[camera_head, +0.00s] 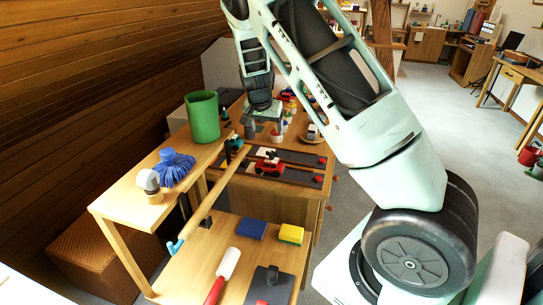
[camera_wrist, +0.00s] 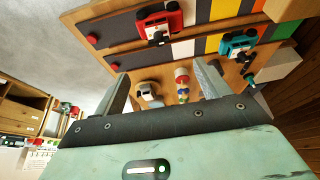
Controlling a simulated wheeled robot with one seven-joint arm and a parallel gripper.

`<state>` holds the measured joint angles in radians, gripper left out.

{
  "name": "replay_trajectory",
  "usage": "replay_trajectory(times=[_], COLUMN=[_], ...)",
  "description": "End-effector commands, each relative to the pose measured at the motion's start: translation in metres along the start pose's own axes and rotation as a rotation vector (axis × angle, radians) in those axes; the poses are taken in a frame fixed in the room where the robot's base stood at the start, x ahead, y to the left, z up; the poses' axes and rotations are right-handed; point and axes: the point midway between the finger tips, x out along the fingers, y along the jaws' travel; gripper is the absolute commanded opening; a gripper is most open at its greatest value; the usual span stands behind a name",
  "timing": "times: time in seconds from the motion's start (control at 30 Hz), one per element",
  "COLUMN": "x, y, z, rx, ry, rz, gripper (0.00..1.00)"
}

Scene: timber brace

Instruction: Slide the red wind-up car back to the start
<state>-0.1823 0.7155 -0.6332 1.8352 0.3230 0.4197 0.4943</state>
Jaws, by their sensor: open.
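The red wind-up car (camera_head: 269,166) sits on a dark lane of the track board (camera_head: 295,175), on the wooden bench. In the wrist view the red car (camera_wrist: 158,20) is near the top, beside coloured stripes, with a dark part at its near side. A teal car (camera_wrist: 237,45) is on the other lane to its right. My gripper (camera_wrist: 161,72) is open and empty, its fingers apart, with the red car beyond the fingertips. In the head view my gripper (camera_head: 263,108) is above the bench, behind the board; its fingers are hard to make out.
A wooden pole (camera_head: 205,205) crosses in front of the board's left part. Blue and yellow sponges (camera_head: 291,234) lie nearer.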

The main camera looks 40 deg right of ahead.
Motion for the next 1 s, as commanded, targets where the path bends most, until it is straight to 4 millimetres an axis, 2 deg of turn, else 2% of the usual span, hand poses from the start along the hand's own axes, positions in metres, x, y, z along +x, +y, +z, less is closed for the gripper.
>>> replay_trajectory(times=[0.17, 0.7, 0.8, 1.0], x=[0.021, 0.130, 0.146, 0.167], y=[0.002, 0.002, 0.001, 0.001], z=[-0.002, -0.002, -0.001, -0.002], rx=[0.006, 0.004, 0.003, 0.002], ry=[0.002, 0.001, 0.000, 0.002], rz=[0.006, 0.004, 0.003, 0.002], gripper=[0.75, 0.75, 0.75, 0.75])
